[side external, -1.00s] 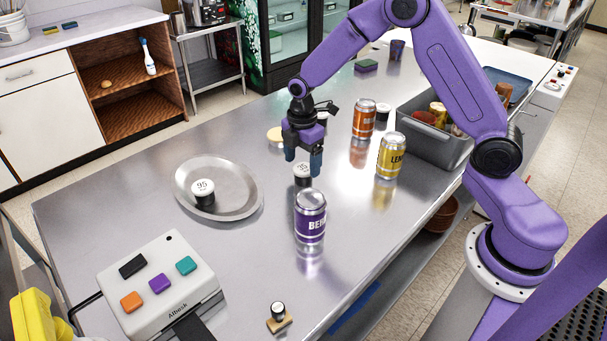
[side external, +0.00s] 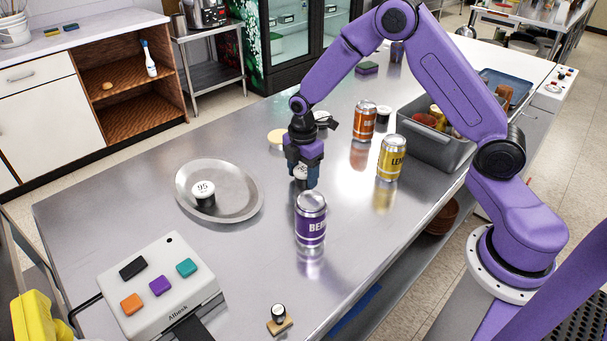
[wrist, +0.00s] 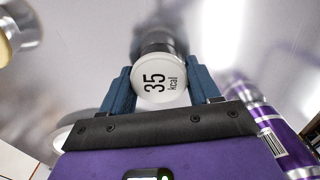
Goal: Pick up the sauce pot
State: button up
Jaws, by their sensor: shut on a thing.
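A sauce pot with a white lid marked "35 kcal" (wrist: 158,82) sits between the two blue fingers of my gripper (wrist: 160,88) in the wrist view. In the side external view my gripper (side external: 301,180) is low over the steel table, behind the purple can, and shut on this pot (side external: 300,171). The fingers hide most of its body there, and I cannot tell whether its base touches the table. Another dark sauce pot with a white lid marked "95" (side external: 203,190) stands on the round metal plate (side external: 245,206).
A purple can (side external: 310,220) stands close in front of my gripper. Orange (side external: 364,120) and yellow (side external: 391,158) cans stand to the right, by a grey bin (side external: 432,148) of items. A button box (side external: 160,285) lies front left. The table between plate and gripper is clear.

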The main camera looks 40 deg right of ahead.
jog(key=shift+r, duration=0.4)
notch_tip(320, 180, up, 2)
jog(key=shift+r, duration=0.1)
jog(key=s+r, duration=1)
jog(key=s, duration=0.4)
jog(key=n, duration=0.2)
send_over(238, 190)
jog(key=s, duration=0.1)
jog(key=f, duration=0.7)
jog(key=shift+d, duration=0.2)
jog(key=shift+w+a+f, duration=0.2)
jog(key=shift+w+f, duration=0.4)
jog(key=shift+f, duration=1.65)
